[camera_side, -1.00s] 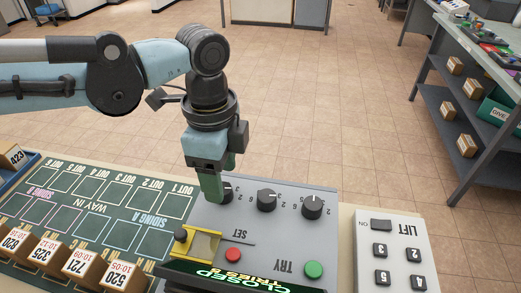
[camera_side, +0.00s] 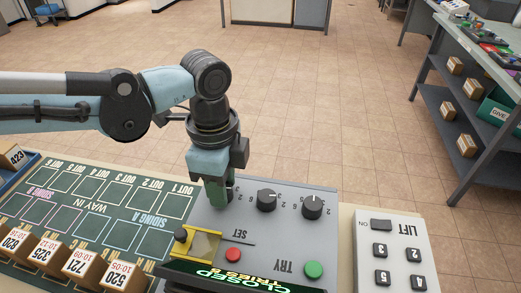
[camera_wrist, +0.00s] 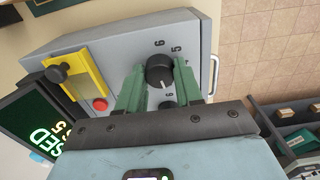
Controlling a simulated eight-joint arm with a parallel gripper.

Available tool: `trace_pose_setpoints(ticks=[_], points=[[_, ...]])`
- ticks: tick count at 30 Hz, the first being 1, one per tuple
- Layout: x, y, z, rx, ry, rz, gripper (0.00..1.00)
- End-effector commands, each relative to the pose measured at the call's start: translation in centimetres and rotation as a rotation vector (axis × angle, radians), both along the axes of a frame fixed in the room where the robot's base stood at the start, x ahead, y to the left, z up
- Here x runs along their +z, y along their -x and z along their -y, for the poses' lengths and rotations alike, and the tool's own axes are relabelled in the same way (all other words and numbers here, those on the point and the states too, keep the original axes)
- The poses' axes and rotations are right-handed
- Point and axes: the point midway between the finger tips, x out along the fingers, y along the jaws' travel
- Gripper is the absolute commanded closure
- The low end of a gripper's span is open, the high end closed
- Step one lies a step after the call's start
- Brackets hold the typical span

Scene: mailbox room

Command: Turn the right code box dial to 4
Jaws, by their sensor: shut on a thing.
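The code box (camera_side: 262,226) is a grey panel with a row of three black dials, seen upside down in the side view. My gripper (camera_side: 218,196) has its green fingers down at the leftmost dial there, which is the box's right one, and mostly hides it. In the wrist view my gripper (camera_wrist: 159,74) is shut on this right dial (camera_wrist: 159,69), one finger on each side. Its white mark points toward the bottom of the picture. Digits 6 and 5 show beside it; the 4 is not readable. The middle dial (camera_side: 266,200) and left dial (camera_side: 312,206) stand free.
The box also has a yellow slider plate (camera_side: 203,245), a red button (camera_side: 233,255), a green button (camera_side: 314,270) and a screen reading CLOSED. A green track board (camera_side: 95,215) with numbered boxes lies left, a lift keypad (camera_side: 397,250) right.

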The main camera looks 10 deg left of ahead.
Motion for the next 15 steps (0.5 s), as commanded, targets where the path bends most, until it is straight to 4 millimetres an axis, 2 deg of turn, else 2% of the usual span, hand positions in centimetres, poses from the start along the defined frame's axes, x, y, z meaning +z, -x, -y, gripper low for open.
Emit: trace_pose_setpoints(ticks=[8, 15], points=[[0.03, 0.04, 0.01, 0.032, 0.0, -0.002, 0.95], [0.02, 0.03, 0.03, 0.16, -0.001, -0.002, 0.95]])
